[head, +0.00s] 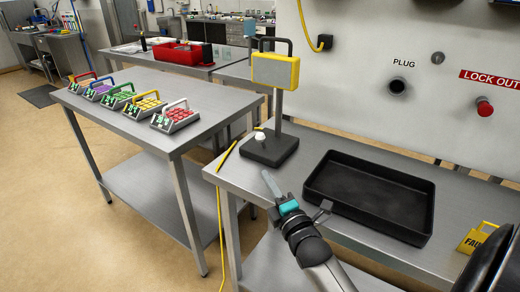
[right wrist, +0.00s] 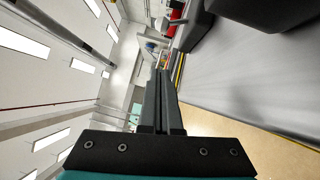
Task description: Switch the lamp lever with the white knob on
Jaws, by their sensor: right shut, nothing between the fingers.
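The lamp (head: 275,72) has a yellow-framed head on a grey post with a black base, on the grey bench. The white knob (head: 260,137) sits at the left part of that base; the lever under it is too small to make out. My right gripper (head: 267,178) is shut and empty. Its fingers point up toward the lamp base, in front of the knob and apart from it in the picture. In the right wrist view the closed fingers (right wrist: 161,85) show with nothing between them. My left gripper is not in view.
A black tray (head: 318,197) lies on the bench right of my gripper. A yellow tag (head: 474,240) is at the far right. Several keypad boxes (head: 176,117) stand on the left table. A wall panel rises behind.

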